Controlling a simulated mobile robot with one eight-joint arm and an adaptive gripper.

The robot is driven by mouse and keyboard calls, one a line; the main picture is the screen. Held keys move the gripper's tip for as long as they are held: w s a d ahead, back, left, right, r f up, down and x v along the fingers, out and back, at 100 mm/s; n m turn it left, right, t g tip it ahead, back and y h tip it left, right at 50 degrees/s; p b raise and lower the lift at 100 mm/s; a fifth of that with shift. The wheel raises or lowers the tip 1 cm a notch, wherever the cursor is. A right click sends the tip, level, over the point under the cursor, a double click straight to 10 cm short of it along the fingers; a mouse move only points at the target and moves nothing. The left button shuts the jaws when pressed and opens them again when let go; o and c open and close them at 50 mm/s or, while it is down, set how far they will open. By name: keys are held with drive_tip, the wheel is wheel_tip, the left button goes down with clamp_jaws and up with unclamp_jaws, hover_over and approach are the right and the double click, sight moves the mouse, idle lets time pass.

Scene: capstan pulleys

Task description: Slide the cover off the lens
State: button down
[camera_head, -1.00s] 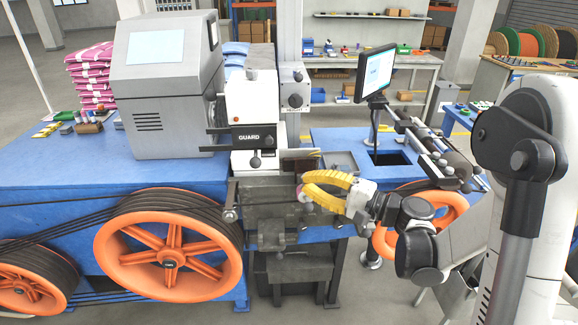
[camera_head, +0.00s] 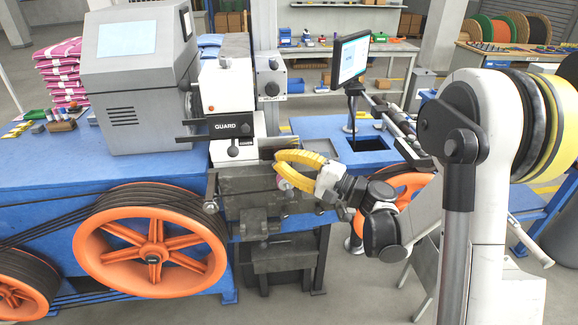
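My gripper (camera_head: 278,164) has two curved yellow fingers. It is at the front of the machine, right of and below the black plate marked GUARD (camera_head: 232,127). Its fingers point left, over the grey metal slide (camera_head: 262,206). The fingers bow apart in the middle and come close at the left end. Whether the tips meet or hold anything is too small to tell. A small pinkish round piece (camera_head: 284,184) shows just below the fingers. I cannot make out a lens or its cover for certain; they may be hidden or too small.
A grey cabinet with a screen (camera_head: 135,75) stands left on the blue bench (camera_head: 60,185). Large orange pulleys (camera_head: 152,252) with belts sit at the front. A monitor (camera_head: 350,58) stands behind my gripper. A dark rectangular opening (camera_head: 368,143) is in the bench beneath the monitor.

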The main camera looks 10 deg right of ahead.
sight(234, 138)
drive_tip(key=w+a+r+b, duration=0.1)
drive_tip(key=w+a, duration=0.1)
drive_tip(key=a, duration=0.5)
drive_tip(key=shift+a+r, duration=0.15)
drive_tip(key=shift+a, duration=0.15)
drive_tip(key=a+b, duration=0.1)
drive_tip(key=a, duration=0.8)
drive_tip(key=shift+w+a, duration=0.25)
drive_tip(key=shift+a, duration=0.05)
